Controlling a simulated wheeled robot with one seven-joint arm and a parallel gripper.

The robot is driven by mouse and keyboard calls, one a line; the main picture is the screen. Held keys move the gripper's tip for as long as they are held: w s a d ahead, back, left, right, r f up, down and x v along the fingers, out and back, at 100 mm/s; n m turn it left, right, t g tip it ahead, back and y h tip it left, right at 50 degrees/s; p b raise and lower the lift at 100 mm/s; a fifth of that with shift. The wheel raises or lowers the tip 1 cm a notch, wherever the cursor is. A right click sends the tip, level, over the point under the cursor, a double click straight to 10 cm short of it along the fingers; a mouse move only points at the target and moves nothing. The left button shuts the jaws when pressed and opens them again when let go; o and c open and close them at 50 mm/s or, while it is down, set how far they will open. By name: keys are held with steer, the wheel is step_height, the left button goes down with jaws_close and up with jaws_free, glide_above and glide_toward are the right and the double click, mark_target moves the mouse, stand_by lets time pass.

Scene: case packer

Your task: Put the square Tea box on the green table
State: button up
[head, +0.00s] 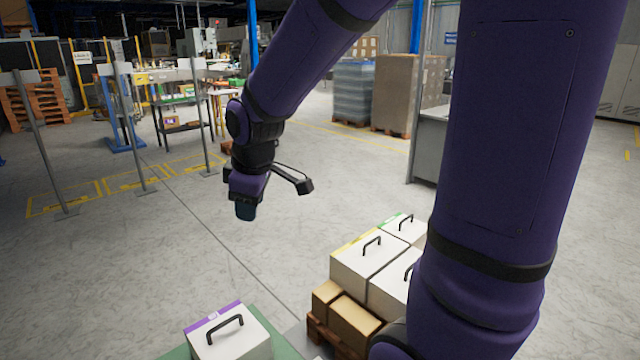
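The green table (283,340) shows in part at the bottom edge of the head view. A white box with a purple stripe and a black handle (236,345) stands on it. On a stack at the bottom centre-right are white boxes with black handles. One has a yellow stripe (365,262), and another behind it has a green stripe (408,230). I cannot read the labels, so I cannot tell which is the square Tea box. My gripper (246,210) hangs in the air, pointing down, above and apart from all boxes. Its fingers are too small and dark to judge.
Brown cartons (353,322) lie under the white boxes on a wooden pallet (322,336). My arm hides the stack's right side. A grey cabinet (430,150) stands behind. Posts stand at the left. The floor in the middle is clear.

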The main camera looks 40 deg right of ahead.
steer(key=s+r+m+t, duration=0.1)
steer(key=s+r+m, duration=0.3)
steer(key=s, duration=0.5)
steer(key=s+r+m, duration=0.4)
steer(key=s+r, duration=0.2)
steer(key=s, duration=0.4)
steer(key=shift+d+t, duration=0.4)
